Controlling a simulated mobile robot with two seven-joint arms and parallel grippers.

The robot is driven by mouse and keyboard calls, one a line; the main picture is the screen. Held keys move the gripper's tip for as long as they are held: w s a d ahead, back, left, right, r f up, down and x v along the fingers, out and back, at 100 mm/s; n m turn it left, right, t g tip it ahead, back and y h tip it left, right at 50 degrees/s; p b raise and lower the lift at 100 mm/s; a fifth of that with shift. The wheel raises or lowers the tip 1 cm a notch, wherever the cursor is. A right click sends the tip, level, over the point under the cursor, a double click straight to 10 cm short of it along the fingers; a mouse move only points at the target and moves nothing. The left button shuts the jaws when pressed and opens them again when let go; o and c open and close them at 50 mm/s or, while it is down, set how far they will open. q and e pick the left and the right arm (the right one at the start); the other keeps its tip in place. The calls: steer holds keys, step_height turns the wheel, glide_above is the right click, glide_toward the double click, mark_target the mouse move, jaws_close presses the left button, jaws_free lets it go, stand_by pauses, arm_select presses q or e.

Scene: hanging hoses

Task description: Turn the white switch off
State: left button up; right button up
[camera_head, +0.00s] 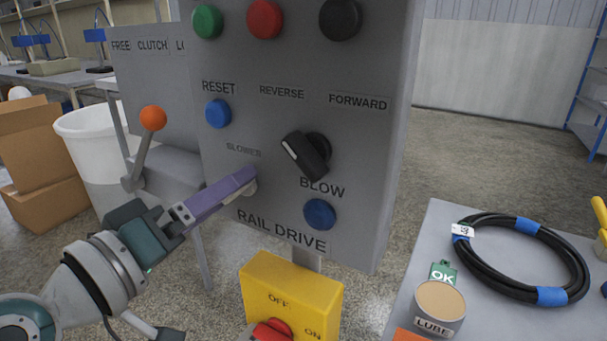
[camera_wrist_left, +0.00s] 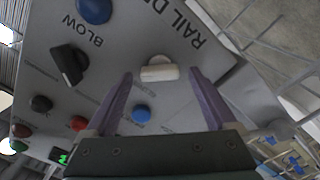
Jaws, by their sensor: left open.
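The white switch (camera_wrist_left: 159,70) is on the grey RAIL DRIVE panel (camera_head: 352,235), seen upside down in the left wrist view. It looks like a short pale lever lying crosswise between the tips of my left gripper's purple fingers. In the head view only a bit of the white switch (camera_head: 250,188) shows behind my left gripper (camera_head: 243,178). The gripper is open, with one finger on each side of the switch. I cannot tell whether either finger touches it. My right gripper is not in view.
A black rotary knob (camera_head: 306,153) and blue buttons (camera_head: 319,214) are close to the switch. A yellow OFF/ON box (camera_head: 292,290) with a red knob is below the panel. An orange-tipped lever (camera_head: 152,119) sticks out to the left. A table with a coiled black hose (camera_head: 487,292) stands at right.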

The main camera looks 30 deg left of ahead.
arm_select(q)
steer(key=s, duration=0.9)
steer(key=shift+s+a+b, duration=0.15)
steer(key=shift+a+b, duration=0.15)
steer(key=shift+a, duration=0.05)
